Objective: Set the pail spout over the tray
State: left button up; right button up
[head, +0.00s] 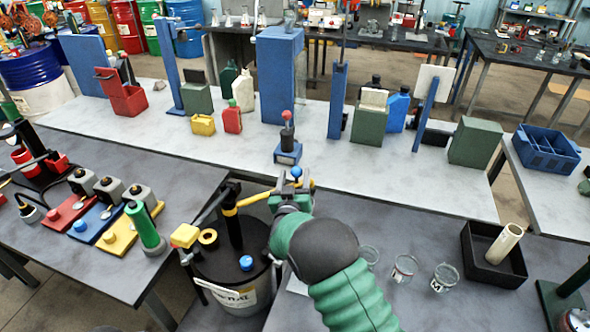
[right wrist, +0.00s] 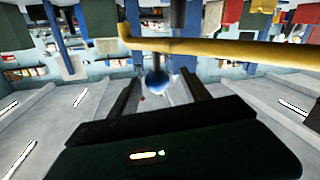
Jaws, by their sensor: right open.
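A dark pail (head: 235,285) with a white label stands at the bottom centre. A black pump column with a yellow collar (head: 230,208) rises from it. A black arm runs down-left to a yellow block (head: 186,235), perhaps the spout. A yellow bar (head: 255,199) runs right to my right gripper (head: 290,190). A blue ball knob (head: 296,172) shows just beyond the jaws. In the right wrist view the jaws are open, with the blue ball (right wrist: 156,82) between or beyond them and the yellow bar (right wrist: 215,48) crossing. A black tray (head: 480,275) sits at right. My left gripper is out of view.
A pale cylinder (head: 503,243) leans in the black tray. Several glass beakers (head: 404,268) stand left of it. Red, blue and yellow plates (head: 94,222) with weights and a green cylinder (head: 143,228) sit at left. A pale bench (head: 225,140) with cans and blue posts lies behind.

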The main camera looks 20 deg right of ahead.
jog(key=shift+x, duration=0.85)
jog(key=shift+w+d+f, duration=0.1)
jog(key=shift+w+d, duration=0.2)
jog(key=shift+d, duration=0.1)
jog(key=shift+s, duration=0.1)
jog(key=c, duration=0.4)
jog(key=shift+a, duration=0.15)
grip_shut()
